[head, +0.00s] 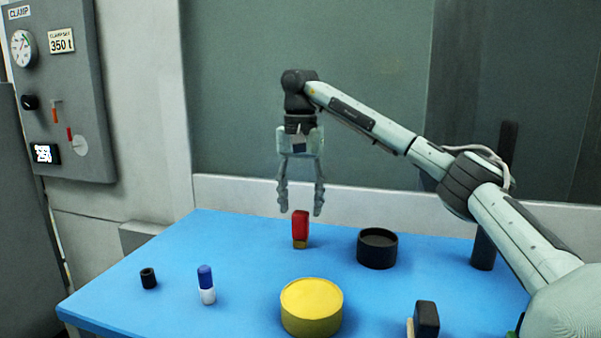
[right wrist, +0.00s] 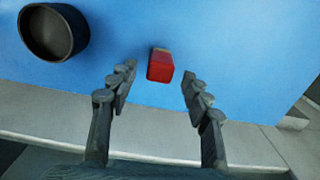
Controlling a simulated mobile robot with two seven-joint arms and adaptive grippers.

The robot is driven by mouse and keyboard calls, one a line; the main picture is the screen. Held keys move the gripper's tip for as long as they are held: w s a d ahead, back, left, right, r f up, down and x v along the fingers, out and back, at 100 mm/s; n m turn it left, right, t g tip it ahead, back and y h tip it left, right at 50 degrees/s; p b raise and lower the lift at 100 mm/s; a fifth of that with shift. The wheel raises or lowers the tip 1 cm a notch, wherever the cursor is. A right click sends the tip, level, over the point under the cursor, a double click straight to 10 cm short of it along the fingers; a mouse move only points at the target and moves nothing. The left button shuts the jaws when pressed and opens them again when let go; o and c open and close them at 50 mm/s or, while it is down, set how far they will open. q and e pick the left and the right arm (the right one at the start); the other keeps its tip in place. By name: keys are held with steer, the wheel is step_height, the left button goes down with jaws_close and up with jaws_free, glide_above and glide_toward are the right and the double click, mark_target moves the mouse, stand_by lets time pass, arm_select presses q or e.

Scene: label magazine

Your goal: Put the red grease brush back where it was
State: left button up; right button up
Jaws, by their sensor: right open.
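The red grease brush (head: 300,227) stands upright on the blue table, red part up and a tan band at its foot. In the right wrist view the brush (right wrist: 160,66) shows from above, beyond and between the fingertips. My right gripper (head: 301,212) points down over the brush, its fingers apart and empty. In the right wrist view the open fingers (right wrist: 158,85) are on either side, not touching the brush. My left gripper is not in view.
A black round cup (head: 377,249) stands right of the brush. A yellow round tin (head: 311,307), a blue and white bottle (head: 206,285), a small black cylinder (head: 148,278) and a black block (head: 426,318) stand nearer. The blue table (head: 240,250) is clear around the brush.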

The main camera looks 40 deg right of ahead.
step_height(320, 180, up, 8)
steer(key=shift+f, duration=0.15)
stand_by(0.5)
